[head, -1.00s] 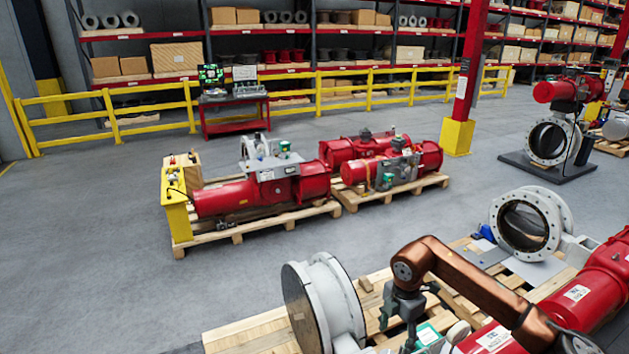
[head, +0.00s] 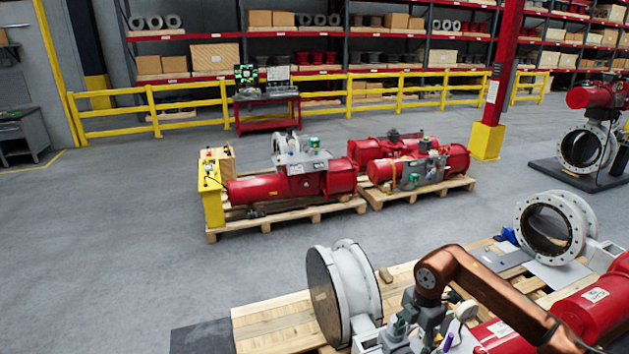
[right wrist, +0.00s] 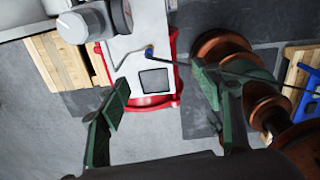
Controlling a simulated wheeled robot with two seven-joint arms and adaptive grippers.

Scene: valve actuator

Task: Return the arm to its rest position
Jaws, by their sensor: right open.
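My right arm (head: 490,295), copper coloured, enters from the lower right in the head view and bends down at its elbow. It hangs over the near pallet, between a white flanged valve and a red actuator. In the right wrist view my right gripper (right wrist: 170,112) is open, with its green fingers wide apart and nothing between them. Beyond the fingers lies a pale plate (right wrist: 140,50) with a dark square, beside red metal. I cannot tell the exact gap to it. My left gripper is not in view.
The white valve (head: 345,290) stands on a wooden pallet (head: 275,320) close to my arm. A second flanged valve (head: 553,228) and the red actuator (head: 600,300) are at right. Two pallets of red actuators (head: 290,185) stand further back. The floor at left is clear.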

